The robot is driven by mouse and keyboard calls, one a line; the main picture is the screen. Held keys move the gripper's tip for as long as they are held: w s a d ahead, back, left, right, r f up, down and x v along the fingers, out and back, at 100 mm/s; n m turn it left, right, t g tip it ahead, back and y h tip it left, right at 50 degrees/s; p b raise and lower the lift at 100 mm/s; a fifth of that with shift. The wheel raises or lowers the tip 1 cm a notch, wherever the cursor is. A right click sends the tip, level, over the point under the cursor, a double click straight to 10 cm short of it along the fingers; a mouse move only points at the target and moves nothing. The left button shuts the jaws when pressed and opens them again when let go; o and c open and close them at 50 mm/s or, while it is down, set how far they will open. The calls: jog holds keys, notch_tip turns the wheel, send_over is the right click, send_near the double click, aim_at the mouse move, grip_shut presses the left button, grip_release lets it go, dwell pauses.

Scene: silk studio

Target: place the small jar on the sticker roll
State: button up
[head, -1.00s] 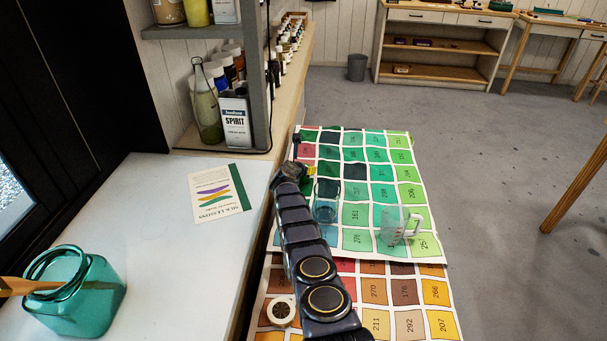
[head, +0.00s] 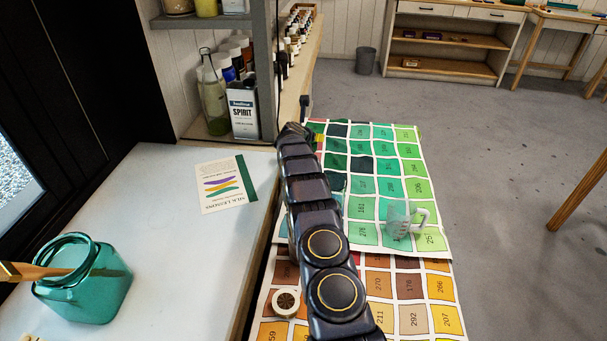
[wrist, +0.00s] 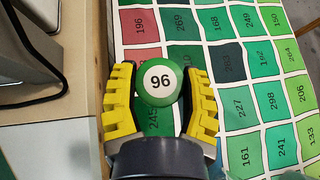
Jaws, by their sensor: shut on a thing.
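The small jar (wrist: 160,82) shows from above in the wrist view as a round green top with a white disc marked 96. My gripper (wrist: 160,72), with yellow ridged fingers, is shut on it, one finger on each side. Dark green swatch squares lie below it; how high it is held I cannot tell. In the head view my arm hides the jar and nearly all of the gripper. The sticker roll (head: 286,302), a pale ring with a brown centre, lies flat on the near swatch sheet, left of my arm and far from the gripper.
A clear measuring cup (head: 398,220) stands on the green swatch sheet (head: 410,165). A teal jar with a brush (head: 95,292) and a card (head: 219,183) are on the white counter. A shelf unit with a bottle and a spirit can (head: 243,114) stands behind at left.

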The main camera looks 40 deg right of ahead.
notch_tip(320, 180, up, 7)
jog(key=shift+f, duration=0.2)
jog(key=s+a+f, duration=0.1)
jog(key=a, duration=0.2)
jog(key=s+a+f+m+g, duration=0.1)
jog(key=a, duration=0.2)
jog(key=a+f+m+h, duration=0.1)
jog(key=a, duration=0.2)
jog(key=shift+s+a+g, duration=0.2)
jog(key=shift+s+g, duration=0.2)
jog(key=s+a+f+m+g+h, duration=0.1)
jog(key=s+a+m+g, duration=0.2)
jog(key=s+a, duration=0.65)
jog(key=s+a+r+m+g, duration=0.2)
jog(key=s+a, duration=0.5)
jog(key=s, duration=0.3)
jog(key=s+a+r+m+g, duration=0.2)
jog(key=s+a+m, duration=0.1)
jog(key=s+a, duration=0.55)
send_over(286, 301)
jog(key=shift+f, duration=6.4)
